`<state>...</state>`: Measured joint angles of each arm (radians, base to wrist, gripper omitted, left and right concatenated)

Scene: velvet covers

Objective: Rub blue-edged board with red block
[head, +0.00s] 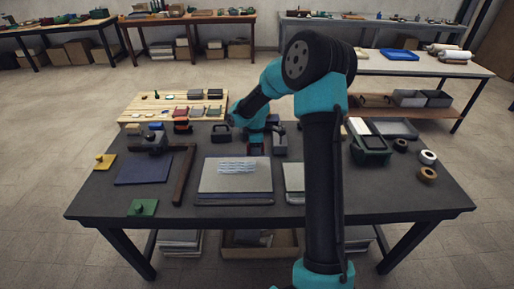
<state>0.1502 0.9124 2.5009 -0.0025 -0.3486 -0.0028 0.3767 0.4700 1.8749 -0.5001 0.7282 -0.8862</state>
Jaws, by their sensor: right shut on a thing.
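The blue-edged board (235,183) lies flat in the middle of the dark table, grey with a bluish strip along its near edge and pale wavy marks on its upper part. My right gripper (257,142) is beyond the board's far right corner, pointing down. It is shut on a small dark red block (256,150), which is partly hidden by the gripper. Whether the block touches the table is too small to tell. My left gripper is not in view.
A second pale board (294,178) lies to the right, partly behind my right arm. A brown bar (184,175) and a dark blue mat (144,170) lie to the left. A green box (370,150) and rolls (428,157) stand at the right. The front right is mostly clear.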

